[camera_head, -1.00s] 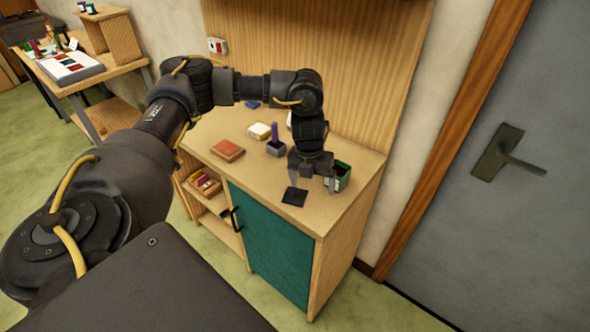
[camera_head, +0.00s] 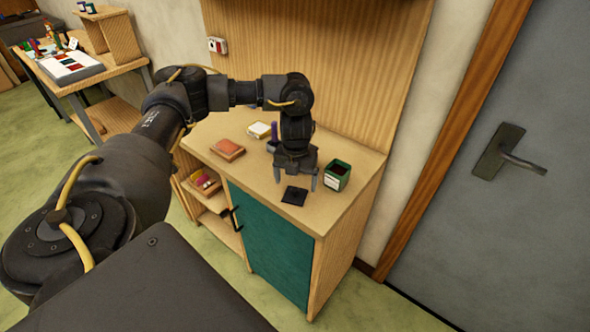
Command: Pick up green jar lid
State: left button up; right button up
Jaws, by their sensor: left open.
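A flat dark square lid (camera_head: 294,196), which looks black with a small raised middle, lies on the cabinet top (camera_head: 350,207) near its front edge. It is the only loose lid I can make out, and it lies near the open green jar (camera_head: 338,174) with a pale label. My left gripper (camera_head: 296,181) points down with its two fingers apart, just behind and above the lid. The fingers stand to either side of it in the picture, and nothing shows between them. I cannot tell the exact height gap. My right gripper is out of view.
An orange-brown block (camera_head: 228,149) and a pale-topped box (camera_head: 259,130) stand on the left of the cabinet top. The front right of the top is clear. A green door (camera_head: 265,245) closes the cabinet below.

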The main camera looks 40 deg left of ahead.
aim_at(295, 190)
pick_arm(q)
jog(key=shift+a+f+p, duration=0.15)
jog(key=shift+f+p, duration=0.05)
jog(key=shift+f, duration=1.1)
jog(key=shift+a+f+p, duration=0.1)
jog(key=shift+f+p, duration=0.05)
jog(key=shift+f, duration=1.15)
jog(key=shift+c, duration=0.2)
jog(key=c, duration=1)
jog(key=shift+r, duration=0.15)
